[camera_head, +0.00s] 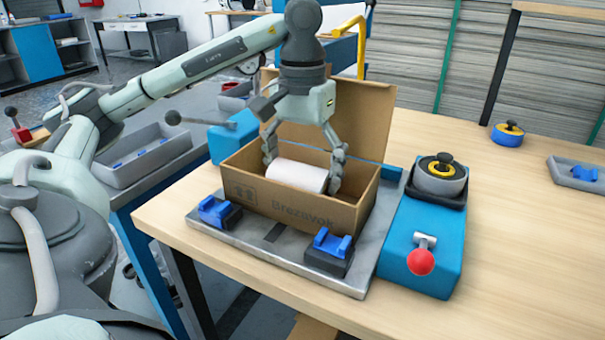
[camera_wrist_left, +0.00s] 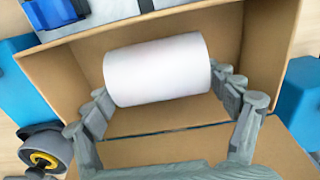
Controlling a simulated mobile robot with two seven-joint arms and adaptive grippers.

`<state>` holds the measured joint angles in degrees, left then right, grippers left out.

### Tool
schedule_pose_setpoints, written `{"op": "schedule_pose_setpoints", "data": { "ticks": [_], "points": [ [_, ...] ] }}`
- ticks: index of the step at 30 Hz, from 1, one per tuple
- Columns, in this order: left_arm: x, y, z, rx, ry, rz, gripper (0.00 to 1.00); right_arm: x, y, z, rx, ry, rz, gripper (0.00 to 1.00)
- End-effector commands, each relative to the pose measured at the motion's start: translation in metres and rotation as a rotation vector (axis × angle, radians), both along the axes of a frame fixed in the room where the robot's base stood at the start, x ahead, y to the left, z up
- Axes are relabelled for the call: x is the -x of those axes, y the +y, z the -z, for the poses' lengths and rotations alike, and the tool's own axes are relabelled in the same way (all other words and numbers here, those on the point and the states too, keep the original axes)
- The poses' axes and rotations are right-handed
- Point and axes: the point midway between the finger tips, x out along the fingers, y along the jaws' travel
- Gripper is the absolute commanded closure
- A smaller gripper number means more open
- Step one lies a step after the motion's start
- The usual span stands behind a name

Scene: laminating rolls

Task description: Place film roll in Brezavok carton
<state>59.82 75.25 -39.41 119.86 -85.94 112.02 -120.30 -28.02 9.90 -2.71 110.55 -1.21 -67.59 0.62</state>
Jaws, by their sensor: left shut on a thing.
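The white film roll (camera_head: 297,176) is between the fingers of my left gripper (camera_head: 303,178), which is shut on it. The roll lies sideways inside the opening of the open Brezavok carton (camera_head: 300,215), its top level with the carton's rim. In the left wrist view the roll (camera_wrist_left: 157,69) spans between the two fingers of the gripper (camera_wrist_left: 165,95), with the carton's brown walls (camera_wrist_left: 225,35) around it. The front wall hides the roll's underside, so I cannot tell whether it touches the carton floor. The lid stands up at the back. My right gripper is not in view.
The carton stands on a grey plate (camera_head: 344,281) with blue clamps (camera_head: 329,250) in front. Right of it is a blue unit (camera_head: 411,245) with a red-knobbed lever (camera_head: 421,261) and a black-and-yellow knob (camera_head: 440,167). The wooden table (camera_head: 520,260) is clear at the right front.

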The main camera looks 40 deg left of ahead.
Motion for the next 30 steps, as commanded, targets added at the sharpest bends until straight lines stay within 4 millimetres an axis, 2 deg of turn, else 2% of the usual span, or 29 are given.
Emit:
{"op": "schedule_pose_setpoints", "data": {
  "ticks": [9,10,13,26,30],
  "points": [
    [0.0,0.0,0.002,0.0,0.0,0.0,0.5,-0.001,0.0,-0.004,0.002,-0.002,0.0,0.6],
    [0.0,0.0,0.002,0.0,0.001,0.0,0.12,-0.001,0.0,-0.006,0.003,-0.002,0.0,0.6],
    [0.0,0.0,0.002,0.0,0.001,0.0,0.0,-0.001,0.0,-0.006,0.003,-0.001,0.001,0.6],
    [0.0,0.0,-0.002,0.0,0.0,0.0,0.0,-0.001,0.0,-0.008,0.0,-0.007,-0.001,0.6],
    [-0.001,0.0,-0.024,0.003,-0.004,0.0,0.0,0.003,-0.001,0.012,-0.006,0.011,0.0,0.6]
  ]
}}
